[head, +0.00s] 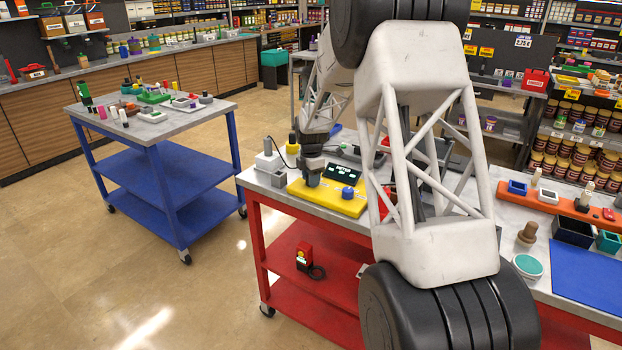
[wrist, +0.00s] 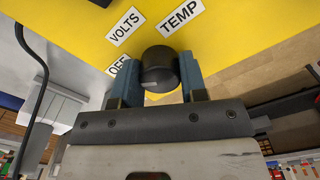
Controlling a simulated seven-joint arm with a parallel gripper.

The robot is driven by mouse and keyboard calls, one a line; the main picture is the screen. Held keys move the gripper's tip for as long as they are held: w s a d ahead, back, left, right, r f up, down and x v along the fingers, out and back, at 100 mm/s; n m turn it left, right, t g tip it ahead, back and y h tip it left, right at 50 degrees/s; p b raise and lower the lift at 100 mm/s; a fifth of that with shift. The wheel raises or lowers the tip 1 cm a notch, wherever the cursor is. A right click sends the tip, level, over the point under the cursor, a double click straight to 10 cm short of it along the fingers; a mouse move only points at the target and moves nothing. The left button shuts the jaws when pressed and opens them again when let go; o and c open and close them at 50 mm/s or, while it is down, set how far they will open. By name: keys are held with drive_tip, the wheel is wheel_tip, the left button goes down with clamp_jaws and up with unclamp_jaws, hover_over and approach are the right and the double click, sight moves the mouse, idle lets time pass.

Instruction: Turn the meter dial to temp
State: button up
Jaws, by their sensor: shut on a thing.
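The meter's yellow board (head: 345,206) lies on the red-framed workbench in the head view. In the wrist view its dial, a round black knob (wrist: 158,66), sits between the two blue fingers of my gripper (wrist: 157,76). The fingers are shut on the knob from both sides. Labels OFF (wrist: 118,66), VOLTS (wrist: 124,26) and TEMP (wrist: 180,16) are on the yellow face. OFF is partly hidden. A pale mark shows low on the knob's left; I cannot tell exactly which label it points to. In the head view my gripper (head: 313,178) hides the knob.
A black display (head: 342,172) and a blue knob (head: 347,192) stand right of my gripper. A grey box with a cable (head: 268,162) is to its left. My arm hides much of the bench. A blue cart (head: 155,125) stands apart at left.

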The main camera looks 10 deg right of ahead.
drive_tip(key=shift+m, duration=0.4)
drive_tip(key=m, duration=1.1)
drive_tip(key=shift+m, duration=0.3)
drive_tip(key=m, duration=1.1)
drive_tip(key=shift+m, duration=0.4)
drive_tip(key=o, duration=0.9)
